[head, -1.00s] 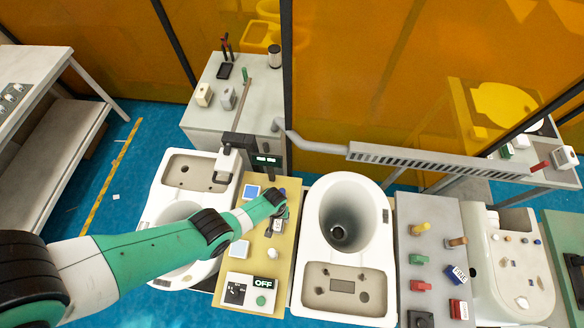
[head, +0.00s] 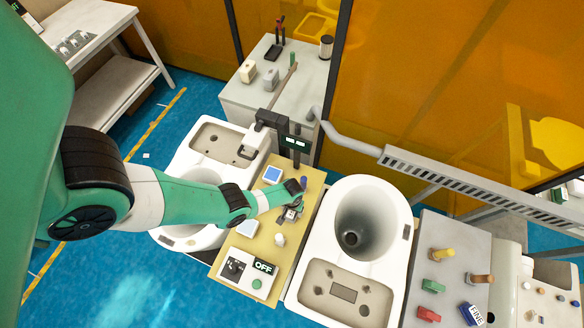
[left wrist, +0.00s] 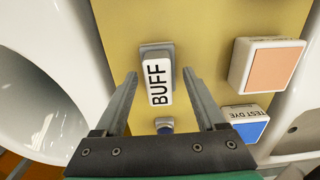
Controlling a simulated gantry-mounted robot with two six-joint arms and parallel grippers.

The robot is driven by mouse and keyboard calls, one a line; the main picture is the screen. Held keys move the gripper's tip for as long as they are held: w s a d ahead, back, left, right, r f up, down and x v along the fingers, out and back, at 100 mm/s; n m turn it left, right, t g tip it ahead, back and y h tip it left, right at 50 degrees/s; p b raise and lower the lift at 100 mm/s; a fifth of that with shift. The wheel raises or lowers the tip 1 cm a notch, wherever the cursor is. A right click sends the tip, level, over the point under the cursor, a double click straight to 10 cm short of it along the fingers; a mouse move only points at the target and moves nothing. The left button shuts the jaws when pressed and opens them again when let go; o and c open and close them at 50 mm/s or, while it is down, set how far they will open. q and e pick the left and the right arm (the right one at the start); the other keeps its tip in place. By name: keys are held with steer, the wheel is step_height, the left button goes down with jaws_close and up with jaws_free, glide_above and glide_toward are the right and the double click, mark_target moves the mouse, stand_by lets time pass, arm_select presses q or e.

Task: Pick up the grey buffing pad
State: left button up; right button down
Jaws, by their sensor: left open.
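The grey buffing pad (left wrist: 157,48) stands on the yellow board in the left wrist view, with a white BUFF label on it. My left gripper (left wrist: 160,77) is open, with one finger on each side of the pad and visible gaps between. In the head view my left gripper (head: 293,208) is low over the yellow board and mostly hides the pad. My right gripper is not in view.
The yellow board (head: 235,262) also carries a blue-topped block (head: 272,175), a second block (head: 240,224) and an OFF switch box (head: 242,273). A grey table (head: 455,240) with coloured stamps stands at the right.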

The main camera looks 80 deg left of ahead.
arm_select(q)
jaws_close()
stand_by(0.4)
steer(key=shift+r+p, duration=0.1)
steer(key=shift+p, duration=0.2)
